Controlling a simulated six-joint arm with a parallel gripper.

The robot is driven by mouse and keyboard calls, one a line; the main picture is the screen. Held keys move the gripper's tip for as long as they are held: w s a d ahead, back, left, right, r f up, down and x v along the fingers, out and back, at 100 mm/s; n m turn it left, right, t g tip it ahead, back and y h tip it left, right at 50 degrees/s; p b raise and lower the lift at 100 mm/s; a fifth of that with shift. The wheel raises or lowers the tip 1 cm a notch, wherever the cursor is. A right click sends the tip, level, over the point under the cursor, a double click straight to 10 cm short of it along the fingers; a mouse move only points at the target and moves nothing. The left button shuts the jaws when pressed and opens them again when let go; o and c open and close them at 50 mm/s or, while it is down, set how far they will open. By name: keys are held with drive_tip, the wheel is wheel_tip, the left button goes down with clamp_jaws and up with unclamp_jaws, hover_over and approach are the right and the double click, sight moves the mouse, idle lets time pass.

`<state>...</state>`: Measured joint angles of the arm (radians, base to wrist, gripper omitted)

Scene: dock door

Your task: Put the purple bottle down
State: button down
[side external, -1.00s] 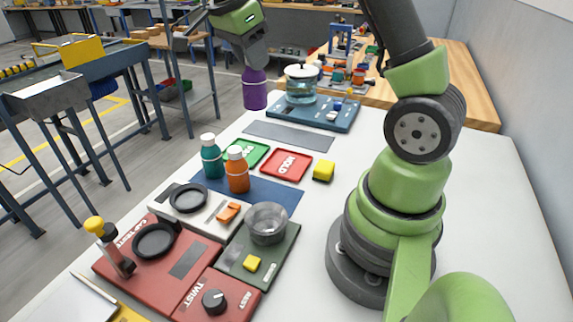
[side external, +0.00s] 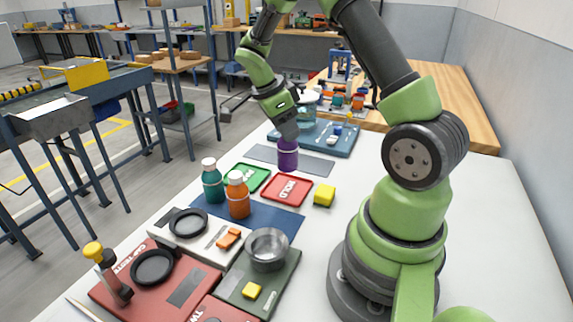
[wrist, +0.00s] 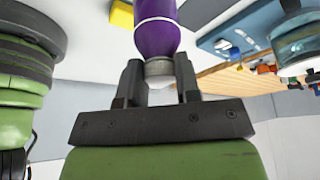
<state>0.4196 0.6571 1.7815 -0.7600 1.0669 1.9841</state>
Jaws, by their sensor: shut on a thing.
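The purple bottle (side external: 288,156) is upright under my gripper (side external: 287,138) in the side external view, over the grey strip near the red HOLD tray (side external: 287,189). I cannot tell whether its base touches the table. In the wrist view the bottle (wrist: 158,30) has a white band, and my gripper (wrist: 160,80) is shut on its white cap.
A green tray (side external: 246,177) lies beside the HOLD tray. A yellow cube (side external: 324,195) is to the right. Behind is a blue board (side external: 340,145) with a glass vessel (side external: 306,112).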

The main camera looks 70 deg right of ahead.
sight(286, 152)
drive_tip(key=shift+f, duration=3.05)
drive_tip(key=shift+f, duration=0.15)
drive_tip(key=c, duration=0.8)
unclamp_jaws()
drive_tip(key=v, duration=1.2)
drive_tip(key=s+a+r+n+t+y, duration=0.1)
drive_tip(key=s+a+r+n+t, duration=0.2)
drive_tip(key=n, duration=0.4)
drive_tip(key=s+a+r+n+t+y, duration=0.2)
drive_tip(key=s+a+r+n+t, duration=0.2)
drive_tip(key=s+a+n, duration=0.2)
drive_tip(key=s+a+r+n+t+y, duration=0.2)
drive_tip(key=s+a+r+n+t, duration=0.1)
drive_tip(key=a+n, duration=0.5)
drive_tip(key=shift+s+a+r+n, duration=0.15)
drive_tip(key=shift+s+r+n, duration=0.7)
drive_tip(key=shift+s+n, duration=0.2)
